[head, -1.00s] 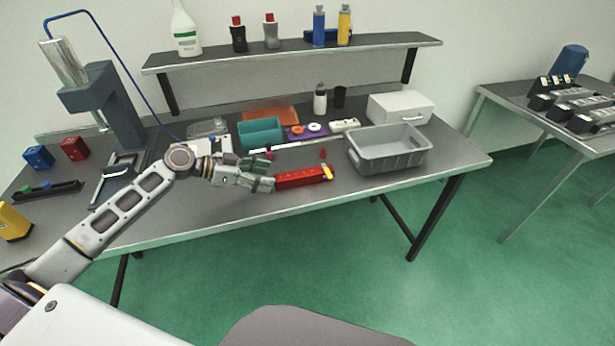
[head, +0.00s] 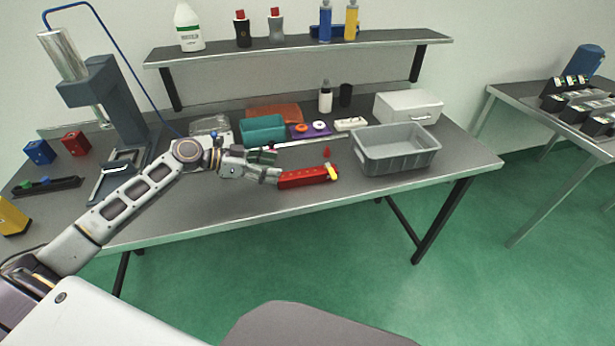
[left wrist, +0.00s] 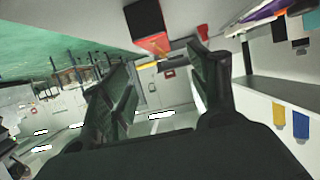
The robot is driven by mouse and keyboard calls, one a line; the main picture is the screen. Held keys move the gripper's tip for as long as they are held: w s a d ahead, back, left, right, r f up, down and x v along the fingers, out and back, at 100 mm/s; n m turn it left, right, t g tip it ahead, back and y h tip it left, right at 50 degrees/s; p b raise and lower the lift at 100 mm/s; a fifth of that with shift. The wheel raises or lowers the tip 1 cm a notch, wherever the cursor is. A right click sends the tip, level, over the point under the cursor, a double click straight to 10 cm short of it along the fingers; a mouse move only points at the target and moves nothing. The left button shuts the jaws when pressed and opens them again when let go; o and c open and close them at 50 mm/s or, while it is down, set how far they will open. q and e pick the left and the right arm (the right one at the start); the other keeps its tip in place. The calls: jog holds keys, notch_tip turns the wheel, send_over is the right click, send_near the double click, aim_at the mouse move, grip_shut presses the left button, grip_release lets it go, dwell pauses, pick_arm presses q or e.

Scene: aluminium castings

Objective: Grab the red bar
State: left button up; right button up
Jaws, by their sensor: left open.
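The red bar (head: 305,177) lies on the workbench near its front edge, with a yellow piece (head: 333,173) at its right end. My left gripper (head: 277,166) is open at the bar's left end, its fingers pointing right. Whether it touches the bar I cannot tell. In the left wrist view, both dark fingers (left wrist: 160,92) stand apart with nothing between them. A red face, seemingly the bar (left wrist: 154,43), shows above the gap, beside a dark part. My right gripper is not in view.
A grey bin (head: 395,160) stands right of the bar, with a small red cone (head: 327,152) behind the bar. A teal bin (head: 263,129) and a purple mat (head: 310,131) lie farther back. A press (head: 115,100) stands left. The front right bench corner is clear.

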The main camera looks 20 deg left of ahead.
aim_at(306, 172)
pick_arm(q)
jog(key=shift+w+d+f, duration=0.2)
jog(key=shift+w+d, duration=0.15)
jog(key=shift+d, duration=0.2)
jog(key=shift+w+d+f, duration=0.3)
jog(key=shift+w+d, duration=0.05)
jog(key=shift+d, duration=0.1)
jog(key=shift+p+x, duration=0.35)
jog(key=shift+x, duration=1.9)
jog(key=shift+w+d, duration=0.1)
jog(key=shift+p+x, duration=0.45)
jog(key=shift+x, duration=1.7)
jog(key=shift+w+d+f, duration=0.15)
jog(key=shift+d+f, duration=0.05)
jog(key=shift+d, duration=0.1)
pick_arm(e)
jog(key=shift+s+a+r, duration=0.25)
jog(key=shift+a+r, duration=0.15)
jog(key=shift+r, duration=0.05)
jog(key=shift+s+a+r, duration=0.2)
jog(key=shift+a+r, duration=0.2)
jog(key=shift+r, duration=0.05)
